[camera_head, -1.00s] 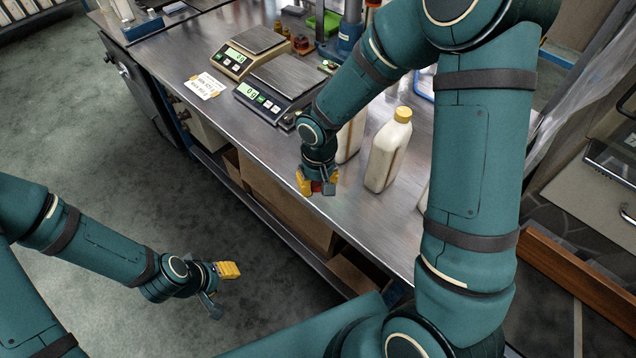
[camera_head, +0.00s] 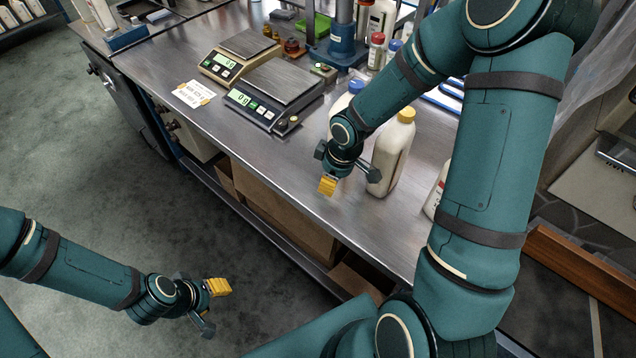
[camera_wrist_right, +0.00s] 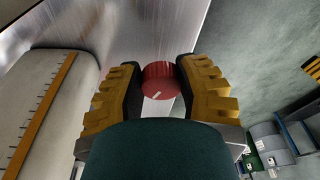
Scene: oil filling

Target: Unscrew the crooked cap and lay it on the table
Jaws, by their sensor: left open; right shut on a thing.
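A red cap (camera_wrist_right: 160,80) with a short white mark sits between the yellow fingers of my right gripper (camera_wrist_right: 160,90) in the right wrist view. The gripper is shut on it, near the table's front edge. In the head view the right gripper (camera_head: 346,181) hides the cap. A pale bottle with a yellow cap (camera_head: 390,156) stands upright just right of it. A bottle with a blue cap (camera_head: 343,103) is partly hidden behind the right wrist. My left gripper (camera_head: 214,307) is open and empty over the floor, away from the table (camera_head: 280,200).
Two scales (camera_head: 272,93) (camera_head: 238,56) and a paper note (camera_head: 194,93) lie left on the table. A partly hidden bottle (camera_head: 436,192) stands at the right, behind my arm. Small bottles and a blue stand (camera_head: 343,45) are at the back. The front strip of table is clear.

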